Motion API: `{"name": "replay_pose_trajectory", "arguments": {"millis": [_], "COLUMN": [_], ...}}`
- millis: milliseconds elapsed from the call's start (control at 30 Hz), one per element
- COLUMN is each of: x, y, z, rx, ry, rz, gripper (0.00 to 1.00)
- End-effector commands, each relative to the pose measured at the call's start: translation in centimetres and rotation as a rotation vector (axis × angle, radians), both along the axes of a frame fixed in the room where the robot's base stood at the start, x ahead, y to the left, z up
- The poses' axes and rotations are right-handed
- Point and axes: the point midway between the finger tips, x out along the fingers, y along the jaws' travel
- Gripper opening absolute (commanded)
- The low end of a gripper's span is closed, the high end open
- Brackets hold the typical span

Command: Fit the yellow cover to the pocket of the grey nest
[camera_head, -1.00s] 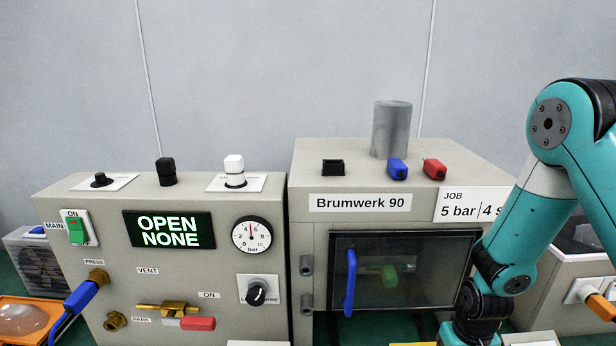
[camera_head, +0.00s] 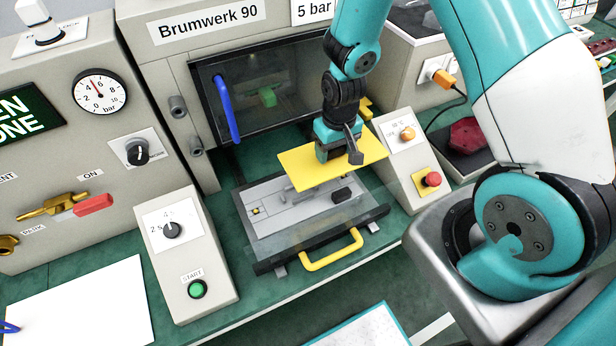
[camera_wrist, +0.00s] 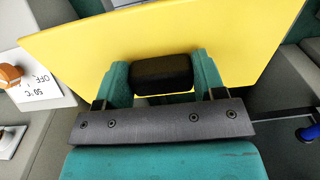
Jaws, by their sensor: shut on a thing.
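The yellow cover (camera_head: 310,172) is a flat plate with a dark knob, held by my gripper (camera_head: 338,150) above the grey nest. In the wrist view the yellow cover (camera_wrist: 240,40) spans the top, and the fingers of my gripper (camera_wrist: 162,76) are shut on its black knob. The grey nest (camera_head: 268,222) lies on a sliding drawer in front of the machine door. The cover hangs over the nest's rear part, apart from it, and hides part of the pocket. A small black block (camera_head: 341,194) shows at the nest's right side.
The drawer has a yellow handle (camera_head: 332,252) at its front. A control box with a green START button (camera_head: 197,288) stands left, and one with a red button (camera_head: 431,179) right. The machine door with its blue handle (camera_head: 227,108) is behind. A white sheet (camera_head: 85,305) lies front left.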

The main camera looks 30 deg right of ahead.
Motion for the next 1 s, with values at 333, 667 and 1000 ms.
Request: {"name": "replay_pose_trajectory", "arguments": {"millis": [333, 667, 1000], "x": [0.3, 0.3, 0.2], "y": [8.5, 8.9, 8.9], "z": [0.1, 0.4, -1.0], "rx": [-0.008, -0.01, -0.01], "ry": [-0.003, -0.001, -0.002], "rz": [0.004, 0.001, 0.001], "gripper": [0.33, 0.33, 0.33]}}
